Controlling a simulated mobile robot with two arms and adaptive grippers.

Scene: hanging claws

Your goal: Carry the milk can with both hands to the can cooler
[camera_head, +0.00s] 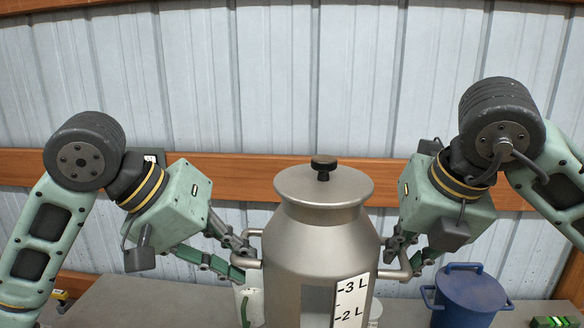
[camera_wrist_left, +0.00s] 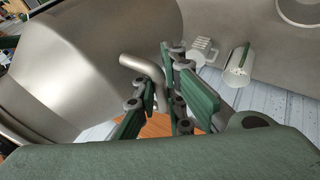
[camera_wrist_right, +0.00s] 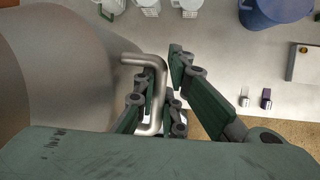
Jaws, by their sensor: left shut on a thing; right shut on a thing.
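The milk can (camera_head: 310,255) is a large grey metal can with a lid and black knob, upright in the middle of the head view. A white scale strip with litre marks is on its front. My left gripper (camera_head: 246,262) is shut on the can's left handle; that handle also shows in the left wrist view (camera_wrist_left: 143,68). My right gripper (camera_head: 395,258) is shut on the right handle, which also shows in the right wrist view (camera_wrist_right: 157,85). The can's base is below the head view, so its support is hidden. I cannot pick out the can cooler.
A blue lidded pot (camera_head: 468,297) stands on the grey worktop (camera_head: 120,300) right of the can. A green object (camera_head: 555,321) lies at the far right. White jugs (camera_wrist_left: 238,68) show in the left wrist view. A metal wall with wooden rails stands behind.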

